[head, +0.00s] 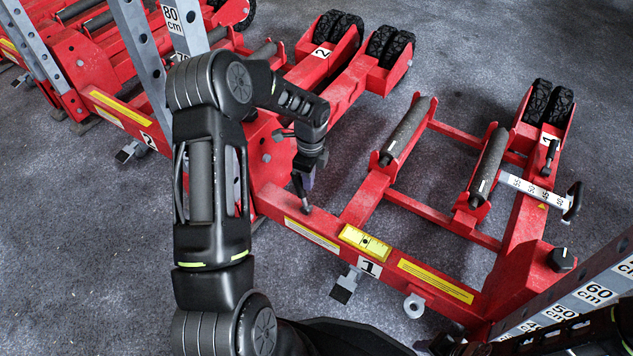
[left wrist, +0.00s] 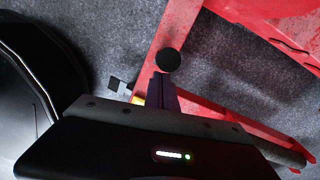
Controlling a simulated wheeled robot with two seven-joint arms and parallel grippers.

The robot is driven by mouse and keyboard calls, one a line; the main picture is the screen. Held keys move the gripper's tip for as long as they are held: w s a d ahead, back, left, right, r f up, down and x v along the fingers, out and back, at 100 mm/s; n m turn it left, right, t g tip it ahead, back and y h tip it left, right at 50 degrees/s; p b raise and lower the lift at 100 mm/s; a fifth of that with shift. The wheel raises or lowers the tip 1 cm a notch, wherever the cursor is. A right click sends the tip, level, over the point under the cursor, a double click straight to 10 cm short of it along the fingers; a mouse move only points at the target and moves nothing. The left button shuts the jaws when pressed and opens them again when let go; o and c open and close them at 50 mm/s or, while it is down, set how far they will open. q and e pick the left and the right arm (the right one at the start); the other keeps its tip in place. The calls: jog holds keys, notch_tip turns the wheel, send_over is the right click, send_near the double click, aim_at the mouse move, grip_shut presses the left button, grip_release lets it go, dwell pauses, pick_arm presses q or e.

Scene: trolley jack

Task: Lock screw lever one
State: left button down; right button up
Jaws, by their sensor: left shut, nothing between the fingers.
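The red trolley jack marked 1 (head: 368,267) stands on the grey floor at the right of the head view. My left gripper (head: 306,183) is shut and empty, over the left end of its front beam. A small dark lever (head: 301,190) stands at that end, right beside my fingertips. In the left wrist view my purple fingers (left wrist: 163,90) point at a round black knob (left wrist: 168,60), very close to it; I cannot tell if they touch. The lever's lower part is partly hidden in the wrist view. My right gripper does not show.
A yellow level plate (head: 365,243) sits on the front beam. A handle with a white scale (head: 537,190) and a black knob (head: 561,260) are at the right. Jack 2 (head: 110,104) stands behind my left arm. Grey posts rise at upper left and lower right.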

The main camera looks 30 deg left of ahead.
pick_arm(q)
jog(key=shift+a, duration=0.25)
dwell(0.3)
jog(key=shift+a+p, duration=0.8)
jog(key=shift+a, duration=0.3)
jog(key=shift+s+a+f+b, duration=0.15)
jog(key=shift+a+f, duration=0.8)
jog(key=shift+a, duration=0.55)
jog(key=shift+w+a+f+b, duration=0.15)
jog(key=shift+a+f, duration=0.85)
jog(key=shift+a, duration=0.5)
jog(key=shift+s+a+f+b, duration=0.15)
jog(key=shift+a+f, duration=0.8)
jog(key=shift+a, duration=0.55)
notch_tip(320, 180, up, 8)
jog(key=p, duration=0.2)
jog(key=shift+w+p, duration=0.2)
jog(key=shift+p, duration=0.15)
